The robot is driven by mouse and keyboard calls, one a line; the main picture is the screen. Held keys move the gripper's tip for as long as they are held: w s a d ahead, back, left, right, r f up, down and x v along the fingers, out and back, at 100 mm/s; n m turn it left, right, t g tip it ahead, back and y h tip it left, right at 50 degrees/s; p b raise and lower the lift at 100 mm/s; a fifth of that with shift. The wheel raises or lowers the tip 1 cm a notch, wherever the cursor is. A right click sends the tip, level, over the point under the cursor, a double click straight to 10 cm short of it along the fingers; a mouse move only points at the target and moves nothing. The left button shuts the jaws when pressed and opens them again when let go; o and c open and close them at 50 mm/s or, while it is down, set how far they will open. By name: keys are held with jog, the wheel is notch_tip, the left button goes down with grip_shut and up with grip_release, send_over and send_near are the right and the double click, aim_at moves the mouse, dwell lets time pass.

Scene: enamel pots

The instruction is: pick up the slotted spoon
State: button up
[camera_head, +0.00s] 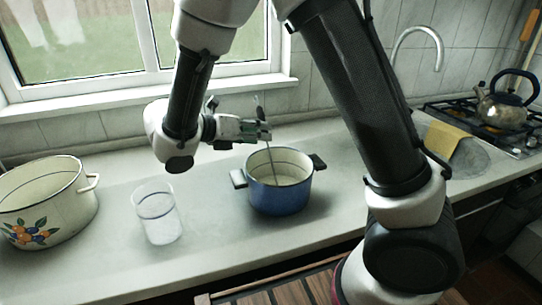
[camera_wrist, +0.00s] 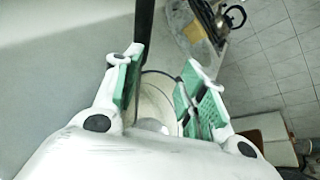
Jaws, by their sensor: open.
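The slotted spoon (camera_head: 272,163) stands tilted in the blue pot (camera_head: 280,198), its thin grey handle rising above the rim in the head view. Its lower end is hidden inside the pot. My gripper (camera_head: 264,131) is open above the pot, beside the upper part of the handle. In the wrist view my gripper (camera_wrist: 165,92) shows two green-padded fingers spread apart over the pot's pale inside (camera_wrist: 155,103). I cannot tell whether the handle lies between the pads or touches one.
A clear glass (camera_head: 158,214) stands left of the blue pot. A large cream pot (camera_head: 45,205) with painted fruit is at far left. The tiled wall and window sill are close behind. A kettle (camera_head: 507,106) sits on the stove at right. The counter front beside the glass is clear.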

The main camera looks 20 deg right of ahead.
jog(key=w+d+f+n+t, duration=0.1)
jog(key=w+d+f+n, duration=0.1)
jog(key=w+d+f, duration=0.1)
jog(key=shift+w+d+f, duration=0.35)
jog(key=shift+d+f, duration=0.15)
grip_shut()
